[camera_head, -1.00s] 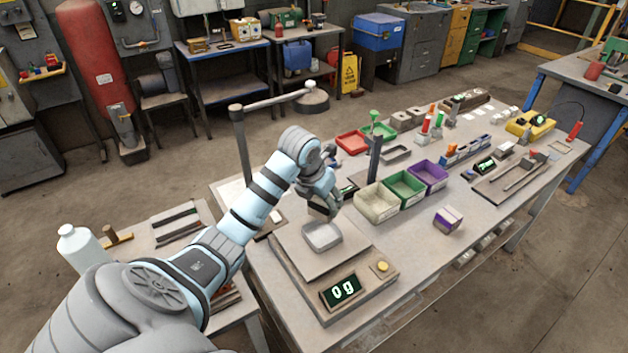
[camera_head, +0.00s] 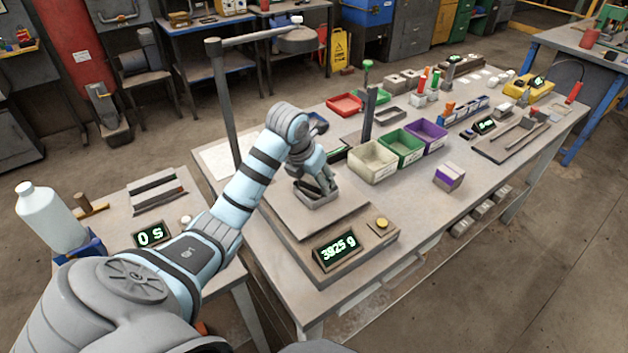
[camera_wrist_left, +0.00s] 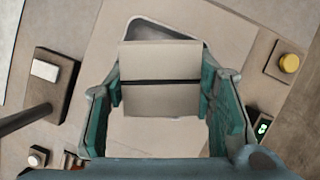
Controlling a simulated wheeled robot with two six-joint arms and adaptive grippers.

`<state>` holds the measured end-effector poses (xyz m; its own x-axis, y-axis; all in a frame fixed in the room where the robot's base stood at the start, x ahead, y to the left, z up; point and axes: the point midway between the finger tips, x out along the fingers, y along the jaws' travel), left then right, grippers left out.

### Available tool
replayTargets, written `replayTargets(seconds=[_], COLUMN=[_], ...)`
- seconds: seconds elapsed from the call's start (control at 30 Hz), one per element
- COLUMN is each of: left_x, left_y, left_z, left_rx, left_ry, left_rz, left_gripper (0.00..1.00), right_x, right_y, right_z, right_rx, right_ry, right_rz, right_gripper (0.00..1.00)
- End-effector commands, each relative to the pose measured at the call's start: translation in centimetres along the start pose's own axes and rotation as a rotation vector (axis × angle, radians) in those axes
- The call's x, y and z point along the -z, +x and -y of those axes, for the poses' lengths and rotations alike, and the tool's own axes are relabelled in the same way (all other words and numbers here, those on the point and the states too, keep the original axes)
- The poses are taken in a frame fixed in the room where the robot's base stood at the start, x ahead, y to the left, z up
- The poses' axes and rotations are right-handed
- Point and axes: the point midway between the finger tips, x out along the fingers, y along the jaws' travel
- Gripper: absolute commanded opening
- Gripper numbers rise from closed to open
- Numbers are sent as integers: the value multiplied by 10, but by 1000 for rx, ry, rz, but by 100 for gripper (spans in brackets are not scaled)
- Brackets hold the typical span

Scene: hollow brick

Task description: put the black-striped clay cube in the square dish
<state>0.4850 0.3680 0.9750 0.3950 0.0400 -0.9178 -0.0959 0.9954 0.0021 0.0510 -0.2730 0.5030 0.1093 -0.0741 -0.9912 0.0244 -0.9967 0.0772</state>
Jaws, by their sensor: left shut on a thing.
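The black-striped clay cube (camera_wrist_left: 160,62) is beige with one dark band across its face. In the left wrist view it is between the two fingers of my left gripper (camera_wrist_left: 162,100), which is shut on it. The square dish (camera_head: 318,202) is grey and stands on the scale plate. In the head view my left gripper (camera_head: 318,184) reaches down into it and hides the cube. The dish's rim (camera_wrist_left: 140,20) shows behind the cube in the left wrist view. I cannot tell whether the cube touches the dish floor. My right gripper is not in view.
The scale display (camera_head: 338,251) reads about 3925 g, with a yellow button (camera_head: 382,222) beside it. White (camera_head: 372,163), green and purple bins stand to the right. A purple-striped cube (camera_head: 449,177) lies near the table's front edge. A post (camera_head: 226,110) rises behind my arm.

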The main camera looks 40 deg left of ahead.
Motion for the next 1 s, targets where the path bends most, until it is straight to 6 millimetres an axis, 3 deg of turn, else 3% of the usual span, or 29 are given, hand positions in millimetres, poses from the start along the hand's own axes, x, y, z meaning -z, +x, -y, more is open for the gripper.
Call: replayTargets(seconds=[0.13, 0.17, 0.3, 1.0], left_x=[9, 10, 10, 6], left_y=[11, 11, 10, 7], left_z=[0, 0, 0, 0], left_rx=[0, 0, 0, 0], left_ry=[0, 0, 0, 0], left_rz=[-22, -24, -27, -14], left_gripper=[0, 51, 70, 70], right_x=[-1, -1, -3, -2], right_y=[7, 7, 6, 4], right_z=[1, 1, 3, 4], right_rx=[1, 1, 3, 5], right_ry=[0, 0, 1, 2], right_rz=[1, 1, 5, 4], right_gripper=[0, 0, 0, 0])
